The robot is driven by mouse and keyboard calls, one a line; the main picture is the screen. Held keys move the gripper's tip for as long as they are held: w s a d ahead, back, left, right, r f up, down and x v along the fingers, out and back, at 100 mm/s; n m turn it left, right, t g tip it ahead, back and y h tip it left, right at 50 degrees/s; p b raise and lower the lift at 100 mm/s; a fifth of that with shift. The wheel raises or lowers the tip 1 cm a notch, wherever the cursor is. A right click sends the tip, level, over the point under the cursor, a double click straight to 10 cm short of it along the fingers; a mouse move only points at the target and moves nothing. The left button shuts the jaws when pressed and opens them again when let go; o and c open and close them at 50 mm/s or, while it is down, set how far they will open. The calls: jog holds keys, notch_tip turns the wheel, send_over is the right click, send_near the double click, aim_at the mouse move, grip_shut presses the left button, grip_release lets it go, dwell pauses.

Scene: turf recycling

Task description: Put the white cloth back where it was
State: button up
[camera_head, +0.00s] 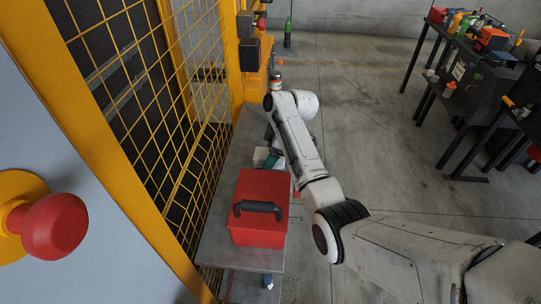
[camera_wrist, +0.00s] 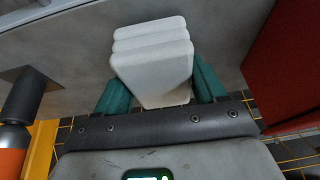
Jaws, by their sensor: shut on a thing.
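The white cloth (camera_wrist: 152,62) is a thick folded block with several layers, seen in the upper middle of the wrist view. My gripper (camera_wrist: 160,82) is shut on it, with one teal finger along each side. In the head view, my gripper (camera_head: 269,158) is over the grey table (camera_head: 222,202), just beyond the red toolbox. There the cloth (camera_head: 260,153) shows only as a small pale patch, partly hidden by my gripper and arm. I cannot tell whether the cloth touches the table.
The red toolbox (camera_head: 258,226) with a black handle stands on the near part of the table. A yellow mesh fence (camera_head: 165,110) runs along the table's left side. An orange and dark cylinder (camera_wrist: 14,145) is close in the wrist view. Cluttered dark tables (camera_head: 470,85) stand right; floor between is clear.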

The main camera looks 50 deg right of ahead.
jog(key=shift+f, duration=0.25)
jog(key=o, duration=0.9)
jog(key=shift+o, duration=0.2)
jog(key=v, duration=1.2)
